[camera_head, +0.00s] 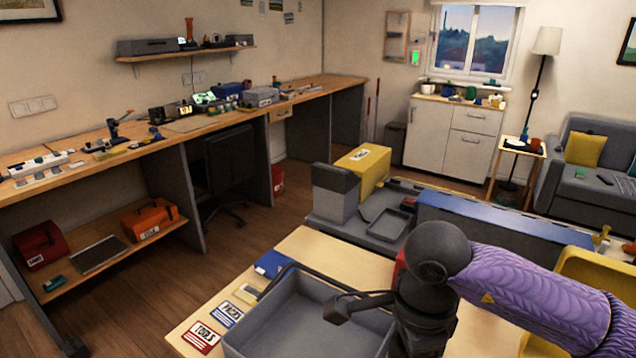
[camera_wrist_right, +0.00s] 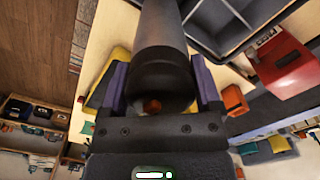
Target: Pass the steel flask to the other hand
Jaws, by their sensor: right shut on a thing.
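The steel flask shows in the right wrist view as a dark grey cylinder (camera_wrist_right: 165,45) between the purple finger pads of my right gripper (camera_wrist_right: 158,82). The gripper is shut on it, and the flask points away from the palm, its far end cut off by the top edge. In the head view my right arm comes in from the right with a purple sleeve, and its dark wrist hangs over the front table (camera_head: 285,245). I cannot make out the flask there. My left gripper is not in view.
A grey open bin (camera_head: 262,326) stands on the front table beside my right wrist, with red and blue cards (camera_head: 203,337) to its left. Behind are a grey tray (camera_head: 388,225), a yellow box (camera_head: 362,168) and a long blue-topped box (camera_head: 490,213). A yellow bin (camera_head: 588,270) is at right.

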